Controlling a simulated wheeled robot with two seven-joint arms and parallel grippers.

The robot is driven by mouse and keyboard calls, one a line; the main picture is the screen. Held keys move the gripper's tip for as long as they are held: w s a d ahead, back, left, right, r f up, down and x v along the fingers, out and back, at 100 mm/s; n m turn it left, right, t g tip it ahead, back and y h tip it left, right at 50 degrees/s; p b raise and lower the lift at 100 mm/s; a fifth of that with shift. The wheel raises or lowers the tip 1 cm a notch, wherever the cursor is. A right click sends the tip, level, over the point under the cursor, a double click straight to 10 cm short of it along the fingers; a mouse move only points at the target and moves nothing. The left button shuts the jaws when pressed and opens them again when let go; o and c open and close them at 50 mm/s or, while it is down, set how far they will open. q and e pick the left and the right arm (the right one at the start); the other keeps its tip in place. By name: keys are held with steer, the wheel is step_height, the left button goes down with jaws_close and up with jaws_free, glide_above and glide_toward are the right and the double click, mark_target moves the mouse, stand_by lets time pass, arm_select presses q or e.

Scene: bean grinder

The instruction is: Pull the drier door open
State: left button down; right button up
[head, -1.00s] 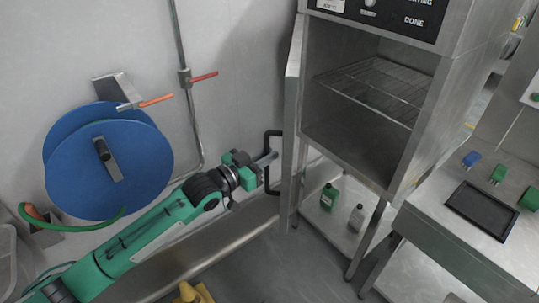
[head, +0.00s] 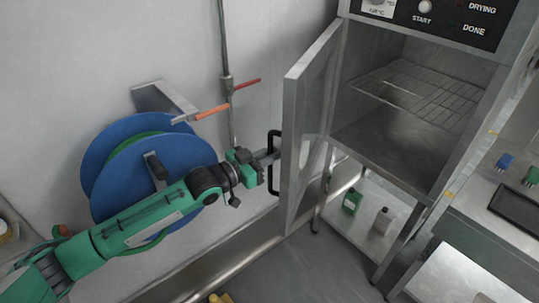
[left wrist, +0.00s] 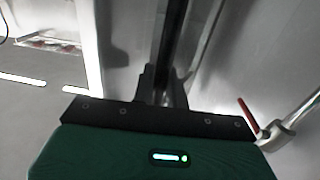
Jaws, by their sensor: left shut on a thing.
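The drier (head: 400,130) stands at the upper right in the head view, with its chamber exposed and a wire rack (head: 425,92) inside. Its door (head: 308,130) is swung open, hinged at the chamber's left side, and stands out towards me. The black door handle (head: 274,162) is on the door's outer face. My left gripper (head: 268,158) is shut on the handle. In the left wrist view the dark handle bar (left wrist: 172,50) runs up from between the fingers (left wrist: 162,86). My right gripper is not in view.
A blue hose reel (head: 125,160) is on the wall behind my left arm. A pipe with a red-handled valve (head: 246,84) runs near the door. Bottles (head: 352,201) stand on a shelf below the drier. A bench (head: 490,235) is at the right.

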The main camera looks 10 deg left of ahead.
arm_select(q)
steer(key=shift+r, duration=0.15)
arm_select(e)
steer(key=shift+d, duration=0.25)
arm_select(q)
steer(key=c, duration=1.7)
jaws_free()
steer(key=shift+o, duration=1)
steer(key=shift+w+d, duration=0.1)
steer(key=shift+d, duration=0.05)
